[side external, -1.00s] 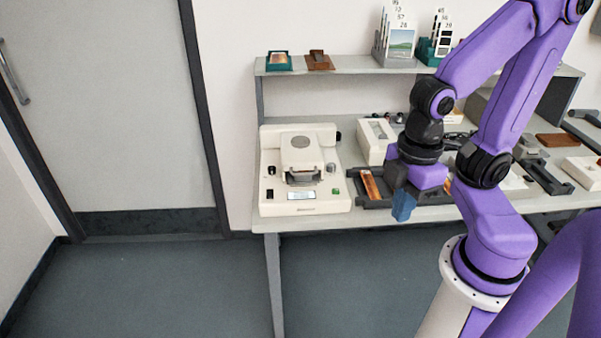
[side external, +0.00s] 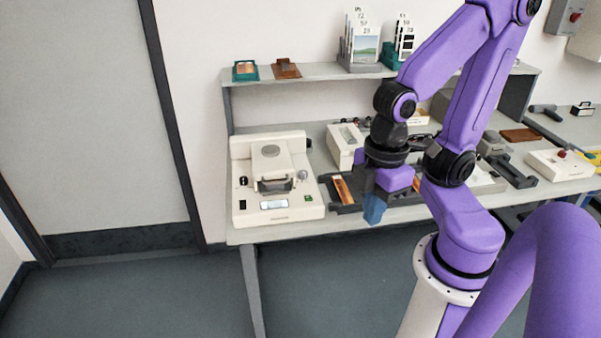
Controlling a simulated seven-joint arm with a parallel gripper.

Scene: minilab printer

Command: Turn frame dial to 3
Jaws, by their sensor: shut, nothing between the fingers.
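The cream printer (side external: 265,207) stands at the left end of the bench. A small round knob (side external: 303,176) sits on its right side, beside the dark-fronted head. It may be the frame dial, but its marks and setting are too small to read. My gripper (side external: 374,212), with blue fingers, hangs at the bench's front edge, right of the printer and apart from it. The fingers point down, are shut and hold nothing.
A dark tray (side external: 347,208) with orange strips lies between the printer and my gripper. A cream box (side external: 343,146) stands behind it. A shelf (side external: 320,79) with card holders runs above the bench. Open floor lies in front.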

